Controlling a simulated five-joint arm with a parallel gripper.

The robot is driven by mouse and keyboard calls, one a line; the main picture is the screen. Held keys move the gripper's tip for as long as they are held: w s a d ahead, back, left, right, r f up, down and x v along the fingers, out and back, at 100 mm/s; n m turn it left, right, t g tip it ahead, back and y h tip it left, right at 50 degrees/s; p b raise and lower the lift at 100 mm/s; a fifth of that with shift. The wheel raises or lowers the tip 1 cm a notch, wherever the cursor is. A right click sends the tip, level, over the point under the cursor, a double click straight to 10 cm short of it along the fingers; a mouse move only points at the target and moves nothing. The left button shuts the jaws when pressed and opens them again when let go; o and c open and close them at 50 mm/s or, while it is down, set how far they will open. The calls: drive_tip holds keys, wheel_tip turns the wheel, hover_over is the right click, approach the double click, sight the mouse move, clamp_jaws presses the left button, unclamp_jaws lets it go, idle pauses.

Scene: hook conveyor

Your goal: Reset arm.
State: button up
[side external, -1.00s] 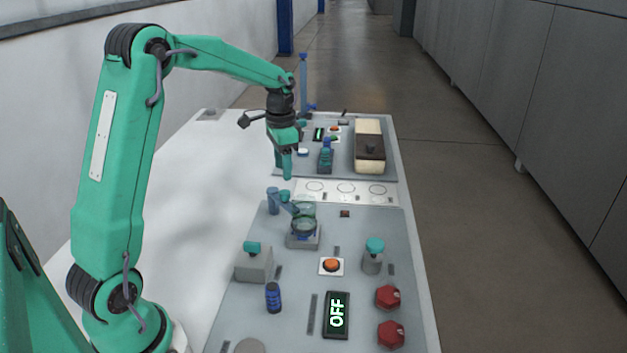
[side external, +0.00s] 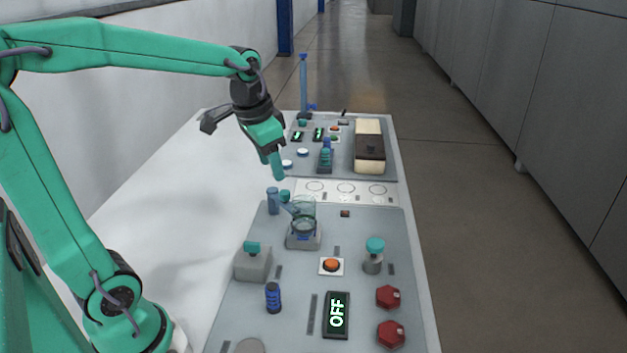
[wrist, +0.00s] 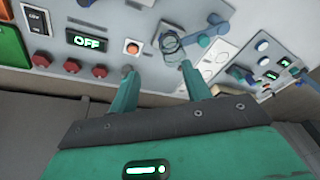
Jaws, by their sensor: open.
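My gripper (side external: 279,172) hangs from my raised arm on the left side of the bench in the side external view, apart from everything and tilted down. In the wrist view my gripper (wrist: 156,72) shows two green fingers spread wide with nothing between them.
A dark and cream box (side external: 369,150) stands at the far end. The white table's left side (side external: 160,215) is clear.

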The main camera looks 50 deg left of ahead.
drive_tip(key=s+d+n+t, duration=0.1)
drive_tip(key=s+d+t, duration=0.1)
drive_tip(key=s+d, duration=0.4)
drive_tip(key=shift+s+d+f+n+t+h, duration=0.15)
drive_tip(key=shift+s+f+n+t+h, duration=0.2)
drive_tip(key=shift+s, duration=2.55)
